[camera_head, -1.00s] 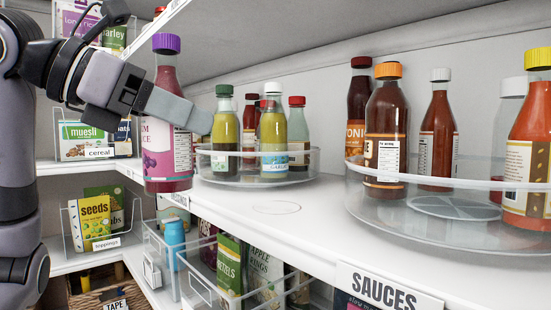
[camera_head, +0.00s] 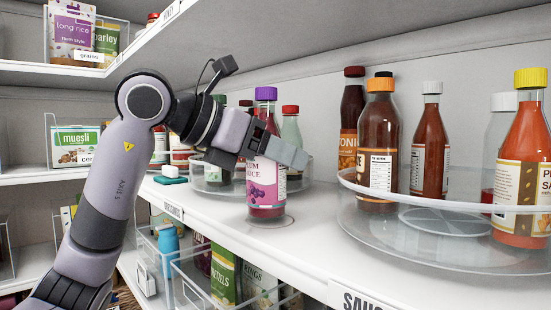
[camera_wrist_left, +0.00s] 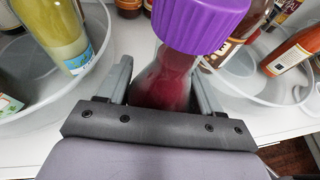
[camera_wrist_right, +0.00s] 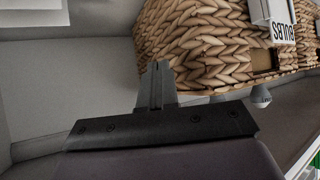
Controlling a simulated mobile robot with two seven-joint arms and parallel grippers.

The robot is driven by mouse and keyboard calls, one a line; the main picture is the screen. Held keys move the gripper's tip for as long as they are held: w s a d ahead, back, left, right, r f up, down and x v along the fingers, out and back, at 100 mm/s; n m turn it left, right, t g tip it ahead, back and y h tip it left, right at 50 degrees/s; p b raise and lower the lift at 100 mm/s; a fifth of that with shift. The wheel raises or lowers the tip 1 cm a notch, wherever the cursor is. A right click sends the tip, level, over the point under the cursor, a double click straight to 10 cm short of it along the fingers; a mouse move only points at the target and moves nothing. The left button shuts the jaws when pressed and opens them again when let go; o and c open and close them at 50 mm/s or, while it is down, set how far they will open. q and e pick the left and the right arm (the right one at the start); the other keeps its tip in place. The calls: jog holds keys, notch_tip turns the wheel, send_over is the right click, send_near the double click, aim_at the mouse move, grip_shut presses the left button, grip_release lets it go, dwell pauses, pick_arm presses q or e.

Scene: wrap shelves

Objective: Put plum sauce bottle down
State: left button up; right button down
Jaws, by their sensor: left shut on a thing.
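The plum sauce bottle (camera_head: 266,190) has a purple cap and a purple-and-white label. It stands upright over a faint circle on the white shelf, between two clear turntables. Its base is at or very close to the shelf; I cannot tell if it touches. My left gripper (camera_head: 272,145) is shut around the bottle's upper part, below the cap. In the left wrist view the purple cap (camera_wrist_left: 200,20) and dark red neck show between the fingers. My right gripper (camera_wrist_right: 158,85) shows only in the right wrist view, with its fingers together and empty.
A clear turntable (camera_head: 400,252) with several sauce bottles stands right of the plum bottle. Another turntable (camera_head: 212,188) with bottles is behind left. A teal-and-white item (camera_head: 171,172) lies on the shelf at left. A woven basket (camera_wrist_right: 200,45) is near my right gripper.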

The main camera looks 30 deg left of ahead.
pick_arm(q)
jog(key=shift+f, duration=0.15)
jog(key=shift+f, duration=0.15)
jog(key=o, duration=1.4)
jog(key=shift+f, duration=0.1)
jog(key=shift+c, duration=0.2)
jog(key=shift+r, duration=0.2)
jog(key=v, duration=1.2)
jog(key=shift+b, duration=0.3)
jog(key=shift+s, duration=0.2)
